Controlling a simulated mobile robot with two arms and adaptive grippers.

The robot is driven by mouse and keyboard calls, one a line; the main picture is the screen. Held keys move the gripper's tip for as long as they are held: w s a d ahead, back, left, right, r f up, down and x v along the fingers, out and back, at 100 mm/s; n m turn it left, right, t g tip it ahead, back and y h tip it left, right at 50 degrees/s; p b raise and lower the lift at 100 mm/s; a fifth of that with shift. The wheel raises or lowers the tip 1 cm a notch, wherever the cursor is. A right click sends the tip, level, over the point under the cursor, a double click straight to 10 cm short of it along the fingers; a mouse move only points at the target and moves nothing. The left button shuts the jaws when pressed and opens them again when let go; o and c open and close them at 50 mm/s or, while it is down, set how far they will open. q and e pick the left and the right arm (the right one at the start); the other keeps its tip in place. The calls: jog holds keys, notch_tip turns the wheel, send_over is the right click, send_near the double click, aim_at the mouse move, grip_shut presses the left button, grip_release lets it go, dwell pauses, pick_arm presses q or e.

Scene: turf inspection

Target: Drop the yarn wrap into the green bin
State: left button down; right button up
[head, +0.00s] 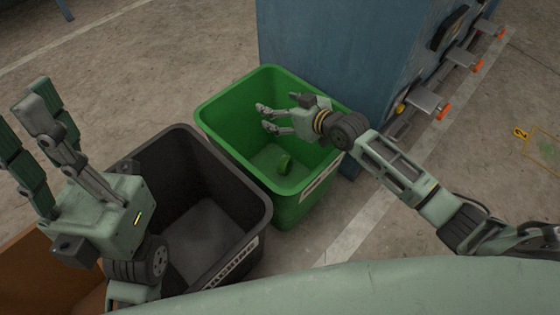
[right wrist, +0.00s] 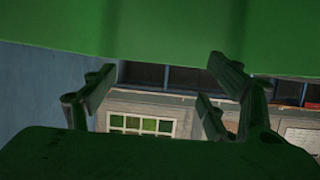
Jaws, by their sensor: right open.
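The green bin (head: 225,136) stands in the middle of the head view, its open top facing up. My right gripper (head: 265,117) is above the bin's opening, open and empty, apart from the green piece. In the right wrist view its two fingers (right wrist: 160,88) are spread with nothing between them. My left gripper (head: 28,122) is raised at the left, fingers upward and apart, with nothing seen between them.
A dark grey bin (head: 244,222) stands against the green bin's left side, below my left gripper's right. A brown box (head: 32,262) shows at lower left. A blue machine (head: 325,55) stands behind the green bin, with orange-tipped parts.

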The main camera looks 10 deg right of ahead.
notch_tip(320, 180, up, 8)
jog(key=shift+r, duration=0.2)
dwell(0.4)
